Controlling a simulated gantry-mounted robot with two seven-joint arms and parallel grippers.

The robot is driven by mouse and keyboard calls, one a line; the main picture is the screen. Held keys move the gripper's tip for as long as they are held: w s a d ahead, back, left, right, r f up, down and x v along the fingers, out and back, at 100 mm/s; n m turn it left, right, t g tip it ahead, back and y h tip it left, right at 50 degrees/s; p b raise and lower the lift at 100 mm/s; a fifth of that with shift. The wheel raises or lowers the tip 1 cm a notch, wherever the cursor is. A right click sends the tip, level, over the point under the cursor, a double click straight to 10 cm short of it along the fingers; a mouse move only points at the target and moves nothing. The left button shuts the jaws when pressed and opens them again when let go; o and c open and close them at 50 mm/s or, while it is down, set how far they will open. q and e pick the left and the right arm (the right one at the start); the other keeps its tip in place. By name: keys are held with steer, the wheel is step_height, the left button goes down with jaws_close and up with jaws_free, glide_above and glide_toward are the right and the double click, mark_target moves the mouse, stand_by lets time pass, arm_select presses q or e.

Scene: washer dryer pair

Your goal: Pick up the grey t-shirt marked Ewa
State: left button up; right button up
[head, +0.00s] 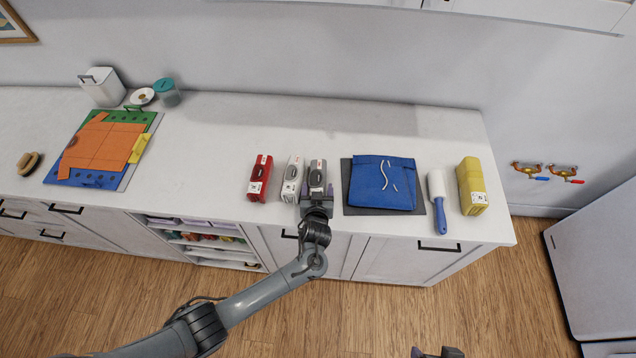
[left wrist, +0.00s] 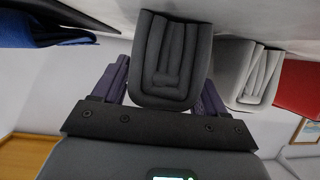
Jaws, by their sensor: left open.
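The grey t-shirt (head: 317,174) is a folded, upright bundle with a small white label on the counter. The label's writing is too small to read. A dark part at the head view's bottom edge seems to be my right gripper (head: 437,352), mostly cut off.
A white bundle (head: 292,178) stands close left of the grey one, then a red bundle (head: 260,178). On the right are a blue cloth (head: 382,184) on a dark mat (head: 347,178), a brush (head: 438,190) and a yellow bundle (head: 471,186). The counter (head: 330,125) behind is clear.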

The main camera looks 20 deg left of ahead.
arm_select(q)
steer(key=shift+w+a+f, duration=0.1)
steer(key=shift+w+f, duration=0.15)
steer(key=shift+w, duration=0.15)
steer(key=shift+c, duration=0.3)
steer(key=c, duration=0.7)
steer(key=shift+c, duration=0.4)
steer(key=shift+r, duration=0.1)
